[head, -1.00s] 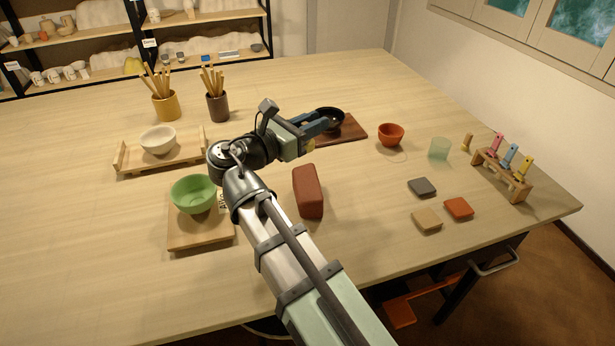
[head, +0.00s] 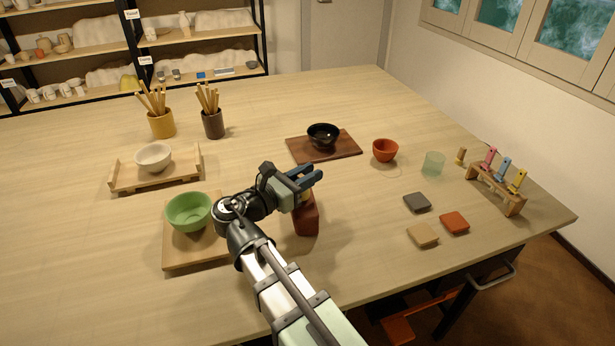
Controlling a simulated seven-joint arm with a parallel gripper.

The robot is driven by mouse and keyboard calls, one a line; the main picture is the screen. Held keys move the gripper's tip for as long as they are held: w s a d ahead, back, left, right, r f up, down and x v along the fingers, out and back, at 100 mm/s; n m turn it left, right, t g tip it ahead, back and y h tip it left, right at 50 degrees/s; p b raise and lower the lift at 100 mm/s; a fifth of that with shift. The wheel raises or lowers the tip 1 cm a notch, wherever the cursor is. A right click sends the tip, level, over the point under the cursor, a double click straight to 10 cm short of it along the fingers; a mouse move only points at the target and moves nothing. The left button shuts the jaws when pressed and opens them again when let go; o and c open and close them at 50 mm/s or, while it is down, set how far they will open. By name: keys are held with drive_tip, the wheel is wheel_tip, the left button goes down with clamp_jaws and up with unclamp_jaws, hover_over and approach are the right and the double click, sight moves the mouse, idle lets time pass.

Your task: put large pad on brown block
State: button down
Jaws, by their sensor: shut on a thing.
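The brown block (head: 306,222) is a reddish-brown, rounded brick shape on the table near the middle of the head view. My gripper (head: 316,175) is over its far end and hides the top of it. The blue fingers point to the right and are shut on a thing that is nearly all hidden. A small yellowish patch (head: 304,197) shows just below the fingers, above the block, and seems to be part of the held pad. I cannot tell whether it touches the block.
A green bowl (head: 188,210) on a wooden board is close left of my arm. A black bowl (head: 323,136) stands on a dark board behind. Grey (head: 417,202), tan (head: 422,235) and orange (head: 454,222) square tiles lie to the right. Table right of the block is clear.

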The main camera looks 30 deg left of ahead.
drive_tip(key=shift+f, duration=0.35)
drive_tip(key=c, duration=1)
unclamp_jaws()
drive_tip(key=shift+f, duration=0.1)
drive_tip(key=shift+s+a, duration=0.1)
drive_tip(key=shift+s, duration=0.1)
drive_tip(key=v, duration=1.1)
drive_tip(key=shift+s+a, duration=0.1)
drive_tip(key=shift+s, duration=0.15)
